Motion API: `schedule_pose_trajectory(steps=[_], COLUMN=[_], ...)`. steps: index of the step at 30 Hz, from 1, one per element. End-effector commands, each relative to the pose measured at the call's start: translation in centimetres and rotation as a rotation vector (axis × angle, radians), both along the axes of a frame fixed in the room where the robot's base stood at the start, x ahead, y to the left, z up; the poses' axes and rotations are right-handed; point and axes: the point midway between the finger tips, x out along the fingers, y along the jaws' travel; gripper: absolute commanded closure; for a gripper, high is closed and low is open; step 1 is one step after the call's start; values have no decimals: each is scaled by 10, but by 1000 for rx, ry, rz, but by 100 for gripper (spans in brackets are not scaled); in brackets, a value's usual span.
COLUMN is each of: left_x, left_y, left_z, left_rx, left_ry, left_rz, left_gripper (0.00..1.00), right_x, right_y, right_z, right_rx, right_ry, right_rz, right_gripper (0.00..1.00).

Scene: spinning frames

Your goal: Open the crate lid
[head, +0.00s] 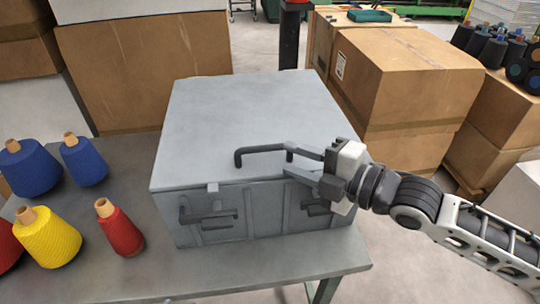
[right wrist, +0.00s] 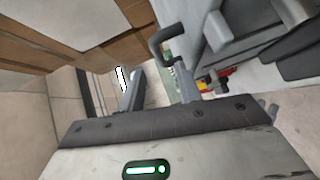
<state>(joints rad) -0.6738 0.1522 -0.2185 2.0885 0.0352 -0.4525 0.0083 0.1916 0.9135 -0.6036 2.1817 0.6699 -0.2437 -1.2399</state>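The grey crate (head: 262,212) stands on the table, and its flat lid (head: 250,105) looks shut. A dark bar handle (head: 262,150) is at the lid's front edge; its right end is hidden by my right gripper. My right gripper (head: 286,160) comes in from the right, its fingers spread at the handle's right part. In the right wrist view, my fingers (right wrist: 158,70) are apart and the hooked end of the handle (right wrist: 165,38) shows near the right fingertip. I cannot tell whether they touch. My left gripper is not in view.
Blue cones (head: 85,160), a yellow cone (head: 47,238) and a red cone (head: 119,230) of yarn stand on the table (head: 185,272) left of the crate. Cardboard boxes (head: 405,85) stand behind and to the right. A dark post (head: 289,35) rises behind the crate.

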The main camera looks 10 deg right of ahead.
Motion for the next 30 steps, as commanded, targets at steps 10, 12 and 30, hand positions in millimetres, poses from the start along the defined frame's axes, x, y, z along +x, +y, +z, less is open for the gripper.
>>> schedule_pose_trajectory(steps=[10,12,30], left_x=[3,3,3], left_y=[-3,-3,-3], left_z=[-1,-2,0], left_rx=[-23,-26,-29], left_ry=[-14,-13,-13], left_rz=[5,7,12], left_gripper=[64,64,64], right_x=[37,40,42], right_y=[39,42,43], right_z=[-7,-7,-8], right_rx=[2,2,-1], right_ry=[-1,0,1], right_rz=[1,1,0], right_gripper=[66,66,100])
